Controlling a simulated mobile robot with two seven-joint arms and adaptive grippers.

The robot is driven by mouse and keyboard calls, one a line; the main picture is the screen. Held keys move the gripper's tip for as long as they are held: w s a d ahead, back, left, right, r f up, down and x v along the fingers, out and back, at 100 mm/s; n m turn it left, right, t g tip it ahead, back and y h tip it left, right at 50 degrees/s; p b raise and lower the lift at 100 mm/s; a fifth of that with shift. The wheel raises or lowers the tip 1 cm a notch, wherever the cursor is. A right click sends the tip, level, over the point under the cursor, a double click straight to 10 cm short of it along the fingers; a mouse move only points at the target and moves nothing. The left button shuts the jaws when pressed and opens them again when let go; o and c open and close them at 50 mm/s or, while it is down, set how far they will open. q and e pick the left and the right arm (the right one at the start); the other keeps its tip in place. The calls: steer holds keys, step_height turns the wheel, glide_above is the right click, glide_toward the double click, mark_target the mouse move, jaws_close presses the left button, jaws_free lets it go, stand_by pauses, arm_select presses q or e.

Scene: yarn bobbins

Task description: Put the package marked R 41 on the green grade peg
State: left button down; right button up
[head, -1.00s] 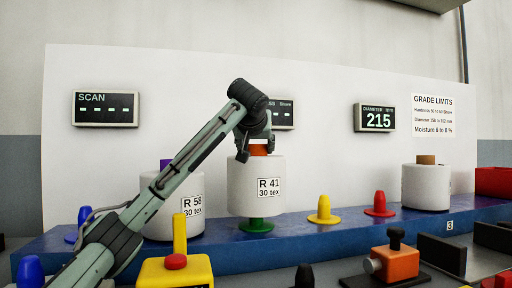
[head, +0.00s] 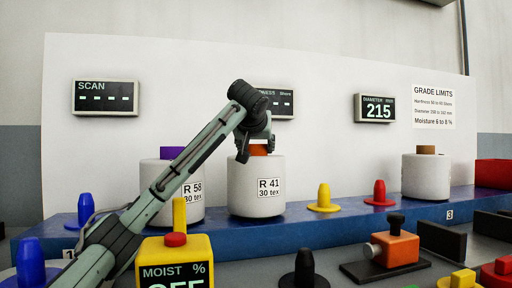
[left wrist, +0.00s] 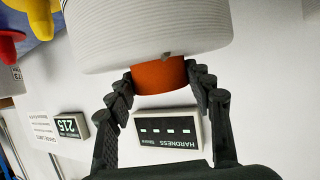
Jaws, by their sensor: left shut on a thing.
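The white package marked R 41 (head: 256,185), with an orange core (head: 258,150), stands upright on the blue shelf (head: 330,228). My left gripper (head: 257,146) is shut on the orange core from above. In the left wrist view the fingers (left wrist: 162,78) grip both sides of the orange core (left wrist: 160,76), under the white yarn body (left wrist: 150,30). The green peg is hidden now; the package's bottom covers the spot where it stood. The package looks level and low against the shelf. My right gripper is not in view.
A package marked R 58 (head: 178,205) with a purple core stands close on the left. A yellow peg (head: 324,200) and a red peg (head: 379,195) are bare to the right. Another package (head: 426,178) stands farther right. A yellow moisture device (head: 175,250) is in front.

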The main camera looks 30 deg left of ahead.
arm_select(q)
steer(key=shift+f, duration=0.1)
stand_by(0.8)
steer(key=c, duration=0.7)
jaws_free()
steer(key=shift+s, duration=0.1)
steer(key=shift+o, duration=0.7)
steer(key=shift+f, duration=0.3)
steer(key=v, duration=1.2)
steer(key=shift+r, duration=0.15)
